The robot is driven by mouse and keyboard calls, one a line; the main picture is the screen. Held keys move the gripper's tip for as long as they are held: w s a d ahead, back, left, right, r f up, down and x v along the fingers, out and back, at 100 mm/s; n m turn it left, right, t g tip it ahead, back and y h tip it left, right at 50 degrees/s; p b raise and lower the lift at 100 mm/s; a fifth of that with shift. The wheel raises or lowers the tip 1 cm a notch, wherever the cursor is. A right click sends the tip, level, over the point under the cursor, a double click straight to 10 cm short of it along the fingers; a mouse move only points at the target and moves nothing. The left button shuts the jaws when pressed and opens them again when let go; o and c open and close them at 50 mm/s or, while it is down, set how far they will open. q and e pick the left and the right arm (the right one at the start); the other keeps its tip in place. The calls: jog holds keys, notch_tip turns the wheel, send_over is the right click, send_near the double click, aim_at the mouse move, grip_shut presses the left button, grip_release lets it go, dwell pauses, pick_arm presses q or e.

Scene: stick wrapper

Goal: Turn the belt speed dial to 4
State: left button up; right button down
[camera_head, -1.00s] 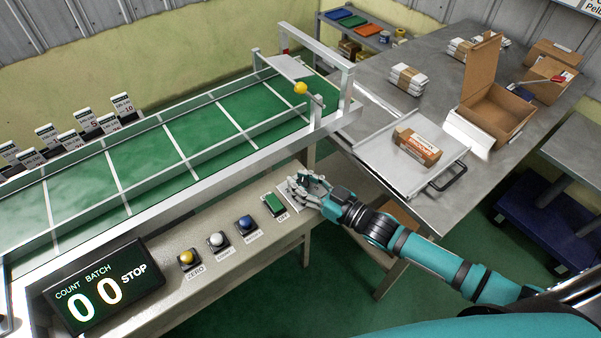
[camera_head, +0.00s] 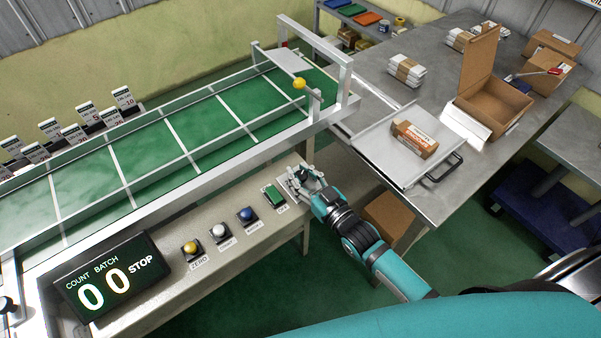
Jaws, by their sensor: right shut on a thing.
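My right gripper (camera_head: 299,181) is at the right end of the control panel's beige top, over a pale plate (camera_head: 286,187). It is shut on the belt speed dial there, which its fingers hide. The dial's pointer and scale cannot be read. My right arm comes in from the lower right. The conveyor's green belt (camera_head: 205,126) runs behind the panel. My left gripper is not in view.
Left of my gripper are a green button (camera_head: 273,195), a blue button (camera_head: 247,215), a white button (camera_head: 219,231) and a yellow button (camera_head: 191,248). The display (camera_head: 113,278) reads 00 and STOP. A metal table with a tray (camera_head: 375,148) stands right.

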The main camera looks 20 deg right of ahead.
jog(key=c, duration=1)
grip_release()
jog(key=shift+s, duration=0.1)
jog(key=shift+c, duration=0.2)
jog(key=v, duration=1.2)
jog(key=s+d+f+m+g+h, duration=0.1)
jog(key=s+d+f+g+h, duration=0.2)
jog(key=f, duration=0.8)
jog(key=s+d+f+g, duration=0.1)
jog(key=s+f+g, duration=0.25)
jog(key=f, duration=0.75)
jog(key=s+d+f+m+g+h, duration=0.15)
jog(key=s+f, duration=0.35)
jog(key=f, duration=0.5)
jog(key=s+f+g+h, duration=0.1)
jog(key=s+f+g, duration=0.3)
jog(key=s, duration=0.6)
jog(key=s+f+g, duration=0.4)
jog(key=s+f, duration=0.5)
jog(key=s, duration=0.1)
jog(key=shift+s+a+n+h, duration=0.2)
jog(key=shift+s+n+h, duration=0.15)
jog(key=shift+s+n, duration=0.1)
